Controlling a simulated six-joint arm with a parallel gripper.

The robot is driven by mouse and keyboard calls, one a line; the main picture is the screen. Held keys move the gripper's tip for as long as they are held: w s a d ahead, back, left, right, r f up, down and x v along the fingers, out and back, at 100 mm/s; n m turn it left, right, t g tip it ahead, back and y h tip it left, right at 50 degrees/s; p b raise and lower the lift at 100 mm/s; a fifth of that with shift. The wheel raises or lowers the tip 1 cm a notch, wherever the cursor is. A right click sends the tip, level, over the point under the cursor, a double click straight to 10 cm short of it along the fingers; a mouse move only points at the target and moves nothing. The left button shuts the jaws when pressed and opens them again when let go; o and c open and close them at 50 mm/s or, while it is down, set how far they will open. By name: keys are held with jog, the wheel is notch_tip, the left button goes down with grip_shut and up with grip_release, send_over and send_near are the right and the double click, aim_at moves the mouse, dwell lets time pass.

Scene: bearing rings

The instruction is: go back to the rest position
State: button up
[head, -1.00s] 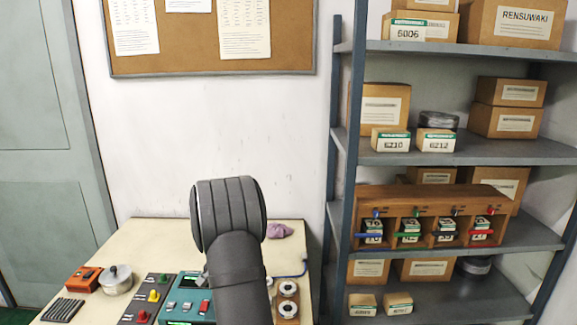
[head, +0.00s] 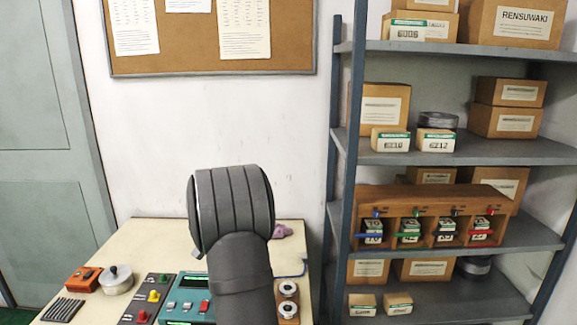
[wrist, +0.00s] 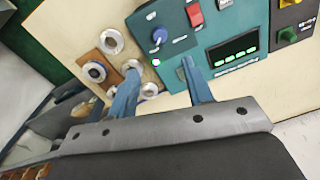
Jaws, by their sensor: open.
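My gripper (wrist: 158,85) shows in the wrist view as two blue fingers held apart, with nothing between them. It hangs over the workbench (wrist: 185,100), between the teal control box (wrist: 240,40) and a wooden board with bearing rings (wrist: 112,42). How high it is above the bench I cannot tell. In the head view only my dark arm shows; it hides my gripper and part of the bench. The teal control box (head: 188,298) and two rings (head: 288,288) show on either side of the arm.
A black panel with coloured knobs (head: 150,296), a metal pot (head: 117,279) and an orange box (head: 83,279) stand at the bench's left. The shelf rack (head: 450,145) with boxes stands at the right.

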jog(key=f, duration=1.2)
jog(key=shift+a+f, duration=0.15)
jog(key=shift+a, duration=0.05)
jog(key=n, duration=0.3)
jog(key=shift+w+n, duration=0.1)
jog(key=shift+n, duration=0.3)
jog(key=n, duration=0.4)
jog(key=shift+n, duration=0.4)
jog(key=n, duration=0.3)
jog(key=shift+a+n+g, duration=0.1)
jog(key=shift+n+g, duration=0.2)
jog(key=shift+n, duration=0.1)
jog(key=n, duration=0.4)
